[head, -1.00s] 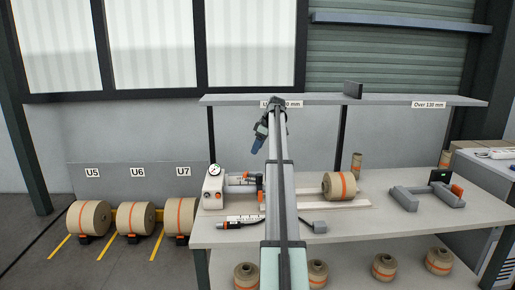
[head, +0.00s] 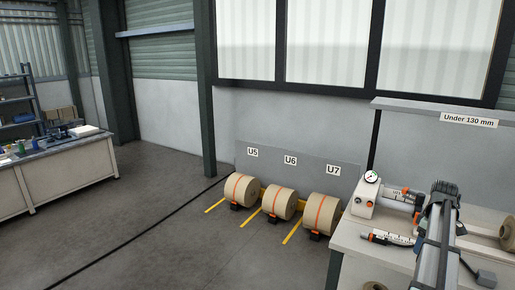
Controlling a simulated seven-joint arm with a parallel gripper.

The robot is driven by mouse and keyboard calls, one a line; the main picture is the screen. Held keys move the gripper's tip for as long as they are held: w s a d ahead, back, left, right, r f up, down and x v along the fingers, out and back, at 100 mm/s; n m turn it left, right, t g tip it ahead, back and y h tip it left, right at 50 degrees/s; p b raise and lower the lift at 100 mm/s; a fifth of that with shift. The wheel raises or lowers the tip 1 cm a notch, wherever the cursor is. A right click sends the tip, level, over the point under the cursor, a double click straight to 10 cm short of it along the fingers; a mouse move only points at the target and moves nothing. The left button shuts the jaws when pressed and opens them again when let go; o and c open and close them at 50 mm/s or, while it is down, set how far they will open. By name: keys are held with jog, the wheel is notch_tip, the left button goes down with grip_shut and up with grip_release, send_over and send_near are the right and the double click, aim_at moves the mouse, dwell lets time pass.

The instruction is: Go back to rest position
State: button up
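My arm (head: 436,245) shows at the lower right, in front of the workbench. Its dark upper joint (head: 445,188) is near the bench's back part. My gripper's fingers cannot be made out in this view, so whether they hold anything is hidden. No marked rest position shows.
The workbench (head: 352,243) at right carries a device with a gauge (head: 371,178), a handheld tool (head: 390,239) and a paper roll (head: 507,236). Another bench (head: 65,172) is at left. The floor between is clear.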

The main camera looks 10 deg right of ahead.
jog(key=s+a+f+g, duration=0.1)
jog(key=s+a+f, duration=0.6)
jog(key=s, duration=0.1)
jog(key=w+a+f+m+g, duration=0.2)
jog(key=a+f+g, duration=0.1)
jog(key=a+f, duration=2.5)
jog(key=s+a+f+m+g, duration=0.1)
jog(key=s+a+f, duration=0.6)
jog(key=s+a, duration=0.3)
jog(key=s+a+f+m+g, duration=0.1)
jog(key=s+a+f+g, duration=0.1)
jog(key=s+a+f, duration=0.6)
jog(key=s+a, duration=0.2)
jog(key=s, duration=0.2)
jog(key=shift+s+f, duration=0.25)
jog(key=shift+f, duration=0.05)
